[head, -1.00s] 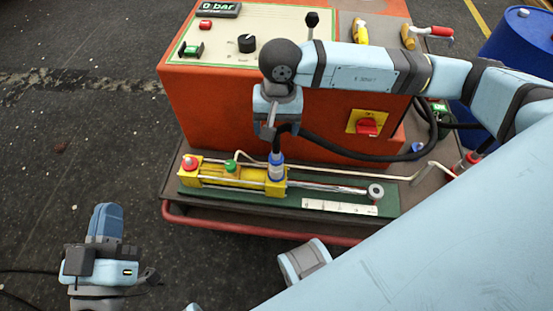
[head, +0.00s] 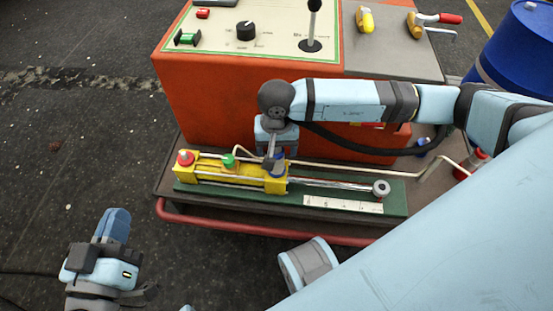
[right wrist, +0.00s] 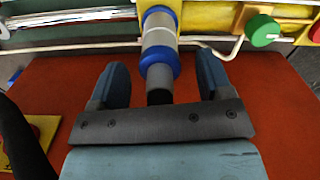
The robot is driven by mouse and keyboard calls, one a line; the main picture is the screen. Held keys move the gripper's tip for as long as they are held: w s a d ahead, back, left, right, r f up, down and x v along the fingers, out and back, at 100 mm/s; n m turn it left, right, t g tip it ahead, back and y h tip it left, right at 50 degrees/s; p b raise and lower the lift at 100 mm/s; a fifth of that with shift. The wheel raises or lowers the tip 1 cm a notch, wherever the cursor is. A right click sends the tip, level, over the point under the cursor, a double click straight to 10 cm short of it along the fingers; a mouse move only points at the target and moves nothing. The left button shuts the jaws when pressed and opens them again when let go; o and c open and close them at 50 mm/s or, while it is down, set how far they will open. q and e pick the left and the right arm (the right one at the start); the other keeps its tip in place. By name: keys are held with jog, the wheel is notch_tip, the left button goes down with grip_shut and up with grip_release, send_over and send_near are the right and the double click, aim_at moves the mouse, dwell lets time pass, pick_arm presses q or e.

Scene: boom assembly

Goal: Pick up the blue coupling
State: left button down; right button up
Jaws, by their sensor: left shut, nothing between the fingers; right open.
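The blue coupling (head: 279,163) stands upright at the right end of the yellow cylinder block (head: 232,176). In the right wrist view, the coupling (right wrist: 159,56) has a silver middle between blue bands, with a dark hose end at its near side. My right gripper (right wrist: 164,75) is open, with one finger on each side of the coupling and a visible gap on both sides. In the head view, my right gripper (head: 272,152) is over the coupling and partly hides it. My left gripper (head: 149,292) is shut and empty at the lower left, away from the cart.
The orange console (head: 200,110) rises behind the cylinder, with a black lever (head: 312,30) on top. A black hose (head: 345,148) runs in front of it. The cylinder rod (head: 335,186) and a ruler (head: 340,205) lie right. A red rail (head: 260,231) edges the cart.

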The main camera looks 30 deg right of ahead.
jog(key=shift+f, duration=0.55)
jog(key=shift+r, duration=0.1)
jog(key=c, duration=1.2)
jog(key=shift+c, duration=0.2)
jog(key=shift+r, duration=0.1)
